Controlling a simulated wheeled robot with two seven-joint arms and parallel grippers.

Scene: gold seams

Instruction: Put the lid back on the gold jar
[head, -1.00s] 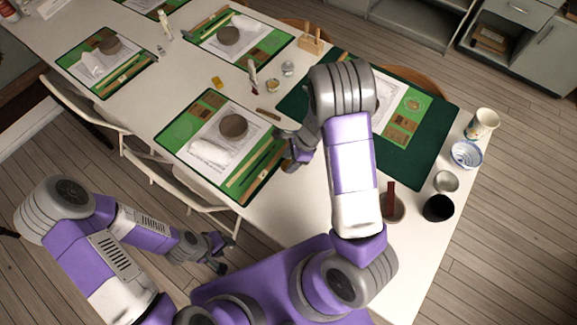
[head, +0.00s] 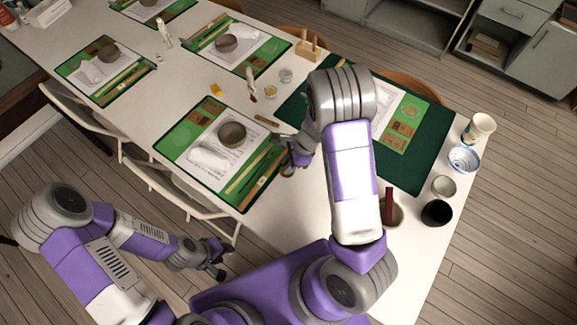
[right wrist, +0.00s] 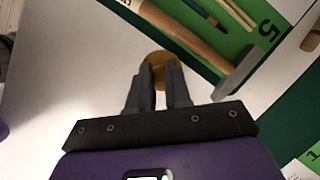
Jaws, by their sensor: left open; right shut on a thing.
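My right gripper (head: 287,165) is shut on a round gold-brown piece, seemingly the lid (right wrist: 155,62), over the white table beside the front place mat. In the right wrist view the piece sits between the fingertips (right wrist: 158,85), partly hidden by them. A small round pot with a gold-coloured top (head: 270,92), possibly the gold jar, stands farther back on the table, left of the dark green mat. It is too small to make out clearly. My left gripper (head: 218,262) is open and empty, low, off the table's near edge.
A green place mat (head: 175,150) with a brown bowl (head: 231,134) and sticks lies left of my right gripper. A clear round dish (head: 287,75) and a wooden rack (head: 308,47) stand behind. Cups (head: 480,127) and bowls line the right edge.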

